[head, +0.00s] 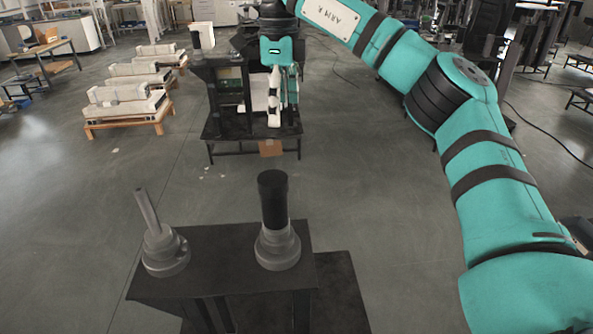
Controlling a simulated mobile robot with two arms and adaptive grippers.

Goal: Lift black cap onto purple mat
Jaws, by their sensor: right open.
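A black cylinder (273,199) stands upright in a grey flanged base (278,247) on a dark bench in the foreground. It may be the black cap, but I cannot tell for sure. No purple mat shows in the head view. My right gripper (274,117) points down at the end of the teal arm that reaches in from the right. It is open, with nothing seen between its pale fingers. In the picture it is above the black cylinder and clearly apart from it. My left gripper is out of view.
The dark bench (217,238) also holds a second grey base (166,254) with a tilted grey rod. A black stand with equipment (204,92) is behind my right gripper. Pallets with pale parts (124,104) are at the left. Open grey floor lies between.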

